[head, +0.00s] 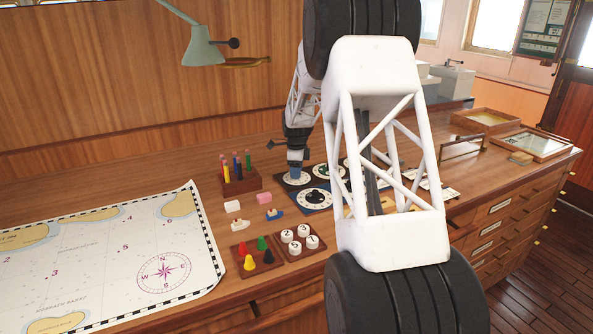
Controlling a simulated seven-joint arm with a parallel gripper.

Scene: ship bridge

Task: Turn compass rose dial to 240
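A dark panel with several round white-rimmed dials lies on the desk near the picture's centre. One dial (315,198) is nearest the front, with a dark middle. Another dial (326,171) behind it has a green mark in its middle. A third dial (296,179) is at the left, directly below my gripper (295,172) and partly covered by it. I cannot tell which is the compass rose dial, and the settings are too small to read. My gripper points down, at or just above the left dial; contact and finger opening cannot be made out. My arm hides part of the panel's right side.
A chart (110,255) with a printed rose covers the left desk. A pen block (240,180), a tray of coloured pegs (256,253) and a tray of numbered discs (300,240) stand near the panel. Small toy boats and blocks lie between. Framed boxes are at right.

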